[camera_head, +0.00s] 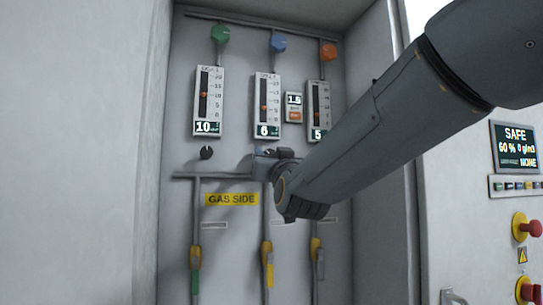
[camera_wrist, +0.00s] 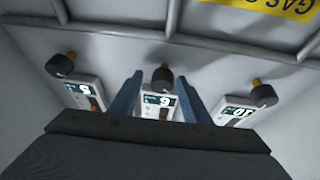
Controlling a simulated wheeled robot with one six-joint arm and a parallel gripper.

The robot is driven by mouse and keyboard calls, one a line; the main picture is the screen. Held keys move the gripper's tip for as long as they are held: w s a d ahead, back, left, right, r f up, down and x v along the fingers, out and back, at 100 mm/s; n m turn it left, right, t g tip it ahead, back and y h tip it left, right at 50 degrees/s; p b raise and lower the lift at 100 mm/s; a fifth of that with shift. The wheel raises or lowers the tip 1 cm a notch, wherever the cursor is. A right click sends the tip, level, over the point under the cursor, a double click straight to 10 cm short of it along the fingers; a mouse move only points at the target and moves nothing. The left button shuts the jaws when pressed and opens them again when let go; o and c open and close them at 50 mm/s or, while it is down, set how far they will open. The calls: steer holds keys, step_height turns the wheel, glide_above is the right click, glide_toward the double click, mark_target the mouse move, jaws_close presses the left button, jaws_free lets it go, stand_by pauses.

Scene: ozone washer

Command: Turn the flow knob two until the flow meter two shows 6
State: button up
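Flow meter two (camera_head: 267,102) is the middle of three gauges on the cabinet's back panel, and its display reads 6. It also shows upside down in the wrist view (camera_wrist: 160,108). The middle black knob (camera_wrist: 162,77), flow knob two, is in the wrist view; in the head view it is mostly hidden by my wrist. My gripper (camera_wrist: 160,76) is open. Its two blue-grey fingers stand on either side of the middle knob, with visible gaps between knob and fingers. I cannot tell whether the fingertips reach as deep as the knob.
The left meter (camera_head: 208,100) reads 10, with its black knob (camera_head: 206,152) below. The right meter (camera_head: 319,108) reads 5. A yellow GAS SIDE label (camera_head: 231,199) is beside my wrist. Cabinet walls stand at both sides.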

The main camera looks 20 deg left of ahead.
steer(key=shift+s, duration=0.15)
steer(key=b+v, duration=0.3)
steer(key=v, duration=0.4)
steer(key=shift+s+f, duration=0.15)
steer(key=shift+d, duration=0.15)
steer(key=w+d+f+m+g+h, duration=0.1)
steer(key=d+f+g+h, duration=0.15)
steer(key=d+f, duration=0.65)
steer(key=w+d+f+g+h, duration=0.2)
steer(key=f+g, duration=0.2)
steer(key=f, duration=1.1)
steer(key=w+d+f+m+g+h, duration=0.1)
steer(key=d+f+g+h, duration=0.35)
steer(key=f, duration=0.75)
steer(key=s+d+f+m+g+h, duration=0.1)
steer(key=s+d+f+m+g, duration=0.2)
steer(key=s+d+f+g, duration=0.5)
steer(key=s+d+f, duration=1.1)
steer(key=s+f, duration=0.2)
steer(key=s, duration=0.1)
steer(key=shift+s+f+h, duration=0.2)
steer(key=shift+s+h, duration=0.1)
